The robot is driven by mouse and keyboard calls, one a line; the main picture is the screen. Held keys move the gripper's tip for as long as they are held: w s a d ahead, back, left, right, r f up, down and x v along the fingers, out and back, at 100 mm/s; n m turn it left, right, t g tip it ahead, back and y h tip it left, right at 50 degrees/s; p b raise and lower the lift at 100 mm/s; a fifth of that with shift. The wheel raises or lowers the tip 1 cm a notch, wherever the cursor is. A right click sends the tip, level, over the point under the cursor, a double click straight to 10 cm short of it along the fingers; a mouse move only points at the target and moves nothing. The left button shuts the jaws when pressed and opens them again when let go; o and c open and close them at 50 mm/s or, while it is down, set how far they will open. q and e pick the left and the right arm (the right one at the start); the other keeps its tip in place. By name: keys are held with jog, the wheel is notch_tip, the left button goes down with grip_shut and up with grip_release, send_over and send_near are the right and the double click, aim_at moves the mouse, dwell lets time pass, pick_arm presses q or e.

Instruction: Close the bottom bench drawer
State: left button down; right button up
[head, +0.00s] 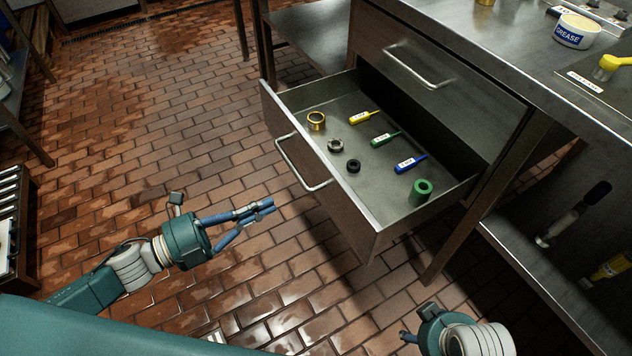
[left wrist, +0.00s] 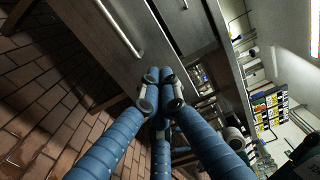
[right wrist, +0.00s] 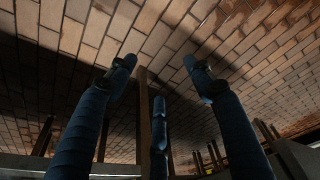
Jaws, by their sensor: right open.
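The upper drawer (head: 400,85) is shut. A bench leg (head: 470,235) and lower shelf (head: 535,265) stand at right. The brick floor left of the drawer is clear.

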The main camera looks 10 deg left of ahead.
aim_at(328, 177)
pick_arm(q)
jog(key=b+x, duration=0.1)
jog(key=x, duration=1.1)
jog(key=shift+w+d, duration=0.25)
jog(key=shift+w, duration=0.05)
pick_arm(e)
jog(key=v, duration=0.3)
jog(key=shift+r, duration=0.4)
jog(key=shift+d, duration=0.1)
